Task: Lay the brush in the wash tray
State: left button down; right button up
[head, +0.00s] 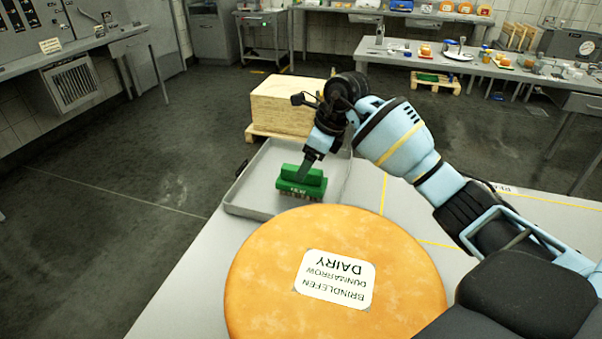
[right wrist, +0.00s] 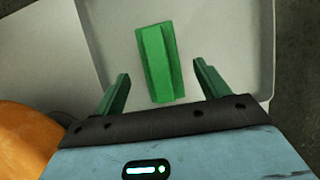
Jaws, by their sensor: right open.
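The green brush (head: 301,184) sits bristles down inside the shallow grey wash tray (head: 243,212), near the middle of its floor. In the right wrist view the brush (right wrist: 160,62) lies beyond and between the fingertips, with the tray (right wrist: 225,30) around it. My right gripper (head: 308,163) is just above the brush in the head view. In the right wrist view my right gripper (right wrist: 162,76) has its two fingers spread wide, with nothing between their pads. Whether a fingertip touches the brush is unclear. My left gripper is in neither view.
A large orange cheese wheel (head: 290,245) with a white label lies on the table in front of the tray. A pale wooden block (head: 283,105) stands on a pallet behind the tray. The grey table (head: 185,290) is bare left of the wheel.

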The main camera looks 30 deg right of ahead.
jog(key=v, duration=0.6)
jog(key=shift+s, duration=0.1)
